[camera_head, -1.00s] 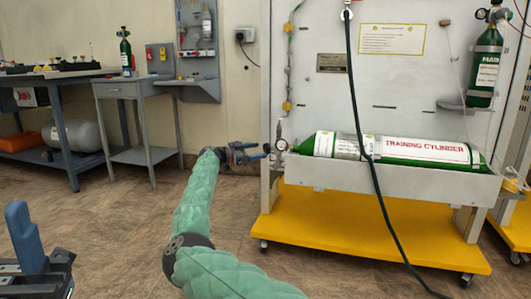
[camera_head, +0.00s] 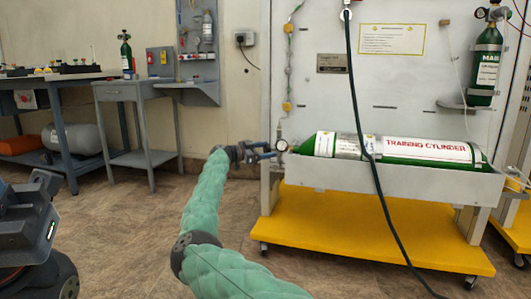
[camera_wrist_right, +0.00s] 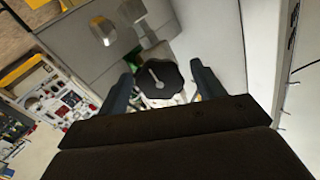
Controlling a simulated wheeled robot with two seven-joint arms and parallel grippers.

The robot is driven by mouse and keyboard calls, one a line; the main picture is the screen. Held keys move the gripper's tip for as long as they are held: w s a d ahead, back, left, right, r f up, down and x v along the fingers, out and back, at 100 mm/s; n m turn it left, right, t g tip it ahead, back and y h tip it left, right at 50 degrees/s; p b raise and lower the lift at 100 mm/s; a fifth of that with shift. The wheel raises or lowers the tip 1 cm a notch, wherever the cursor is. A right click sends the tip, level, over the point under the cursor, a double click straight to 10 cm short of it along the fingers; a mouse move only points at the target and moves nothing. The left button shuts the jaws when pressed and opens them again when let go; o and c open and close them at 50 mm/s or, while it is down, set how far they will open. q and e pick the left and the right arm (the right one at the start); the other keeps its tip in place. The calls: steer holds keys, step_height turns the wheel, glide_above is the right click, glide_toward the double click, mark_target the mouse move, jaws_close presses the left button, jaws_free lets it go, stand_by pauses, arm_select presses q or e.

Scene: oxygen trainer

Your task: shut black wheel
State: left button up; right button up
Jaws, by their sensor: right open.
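In the right wrist view the black wheel (camera_wrist_right: 158,79) is a dark scalloped knob with a pale pointer mark. It sits between the two spread fingers of my right gripper (camera_wrist_right: 160,72), with a gap on both sides. In the head view my right gripper (camera_head: 267,151) is open beside the gauge (camera_head: 281,146) at the left end of the green training cylinder (camera_head: 400,148). I cannot make out the wheel there. Part of my left gripper (camera_head: 34,222) shows at the left edge, away from the wheel; its opening is unclear.
The cylinder lies in a grey trough (camera_head: 390,181) on a cart with a yellow base (camera_head: 360,232). A dark hose (camera_head: 372,170) hangs in front of the cylinder. A grey side table (camera_head: 135,92) and a workbench stand at the left. The floor between is clear.

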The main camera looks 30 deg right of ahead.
steer(key=shift+c, duration=0.4)
steer(key=c, duration=0.9)
